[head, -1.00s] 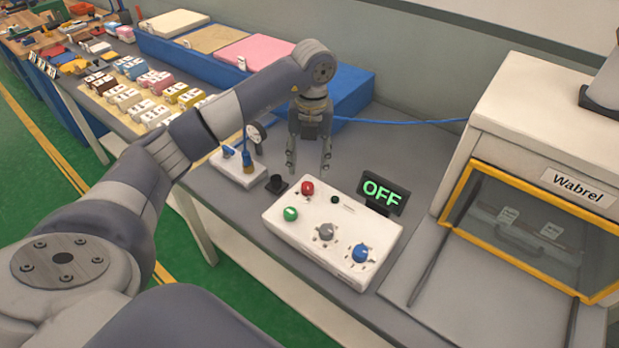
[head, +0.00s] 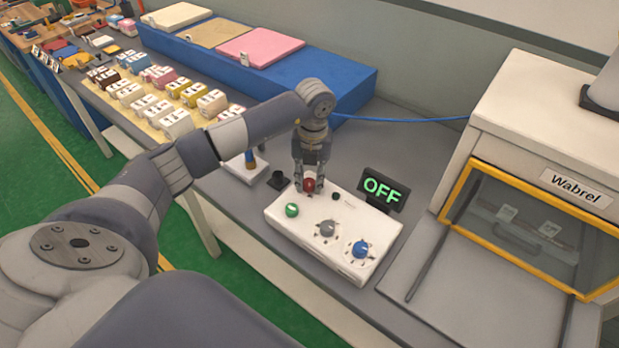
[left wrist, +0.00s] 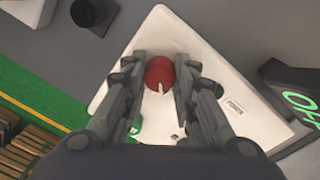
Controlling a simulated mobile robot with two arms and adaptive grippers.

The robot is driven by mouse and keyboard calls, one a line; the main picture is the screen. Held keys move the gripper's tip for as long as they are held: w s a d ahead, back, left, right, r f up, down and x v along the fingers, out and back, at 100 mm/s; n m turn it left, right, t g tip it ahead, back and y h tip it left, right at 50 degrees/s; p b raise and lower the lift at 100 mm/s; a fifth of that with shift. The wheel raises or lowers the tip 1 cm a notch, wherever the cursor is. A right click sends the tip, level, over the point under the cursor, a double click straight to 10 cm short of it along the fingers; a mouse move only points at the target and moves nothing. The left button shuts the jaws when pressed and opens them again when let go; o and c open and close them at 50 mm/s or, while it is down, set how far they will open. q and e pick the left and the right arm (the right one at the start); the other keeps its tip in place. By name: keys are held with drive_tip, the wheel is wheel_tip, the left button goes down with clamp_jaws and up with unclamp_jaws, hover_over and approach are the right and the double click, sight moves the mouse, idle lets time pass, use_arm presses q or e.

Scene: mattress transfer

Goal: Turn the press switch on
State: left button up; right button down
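A white control box (head: 345,263) sits on the grey bench. It carries a red knob (head: 309,185), a green button (head: 291,210), a grey dial (head: 326,229) and a blue dial (head: 360,248). A small display (head: 382,190) beside it reads OFF in green. My left gripper (head: 309,187) points down at the red knob, with its fingers apart on either side of it. In the left wrist view the red knob (left wrist: 160,71) lies between the two fingers; whether they touch it I cannot tell. The green button is partly hidden there. My right gripper is not in view.
A black knob-like piece (head: 277,180) stands left of the box. A white cabinet (head: 550,120) with a yellow-framed window stands at the right. A blue block (head: 345,80) with mats and several small boxes lie behind and left.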

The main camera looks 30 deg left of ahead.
use_arm(q)
drive_tip(key=shift+c, duration=0.2)
drive_tip(key=shift+m+b, duration=0.45)
drive_tip(key=shift+m, duration=0.05)
drive_tip(key=shift+f+m+b, duration=0.1)
drive_tip(key=shift+m+b, duration=0.45)
drive_tip(key=shift+m, duration=0.05)
drive_tip(key=m+b, duration=0.4)
drive_tip(key=m, duration=0.2)
drive_tip(key=m+b, duration=0.3)
drive_tip(key=m, duration=0.1)
drive_tip(key=shift+m+t, duration=0.3)
drive_tip(key=shift+m, duration=0.1)
drive_tip(key=m+b, duration=0.2)
drive_tip(key=m, duration=0.2)
drive_tip(key=shift+m, duration=0.4)
drive_tip(key=shift+r, duration=0.2)
